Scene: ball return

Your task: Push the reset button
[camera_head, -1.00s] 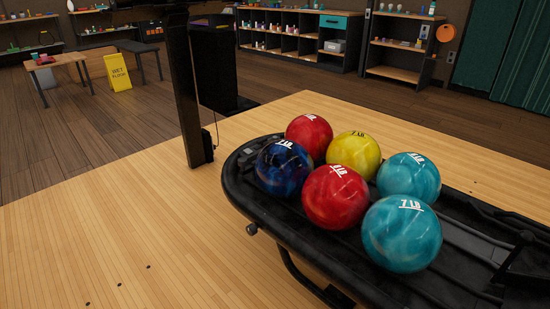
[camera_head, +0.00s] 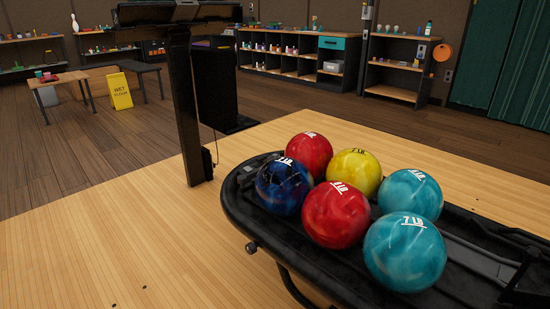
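No reset button can be made out in the head view. A black ball return (camera_head: 238,208) stands at the right on the light wooden floor, with several bowling balls resting in its tray. A black post (camera_head: 187,115) stands behind its left end and carries a dark console or screen (camera_head: 172,13) at the top edge of the picture. A small dark knob (camera_head: 251,247) sits on the ball return's near side; I cannot tell what it is. Neither of my grippers shows in the view.
A red ball (camera_head: 337,215), a dark blue ball (camera_head: 284,187) and a teal ball (camera_head: 405,251) lie at the tray's front. A yellow wet floor sign (camera_head: 120,91) stands near a small table (camera_head: 62,78). Shelves line the back wall. Light floor at lower left is clear.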

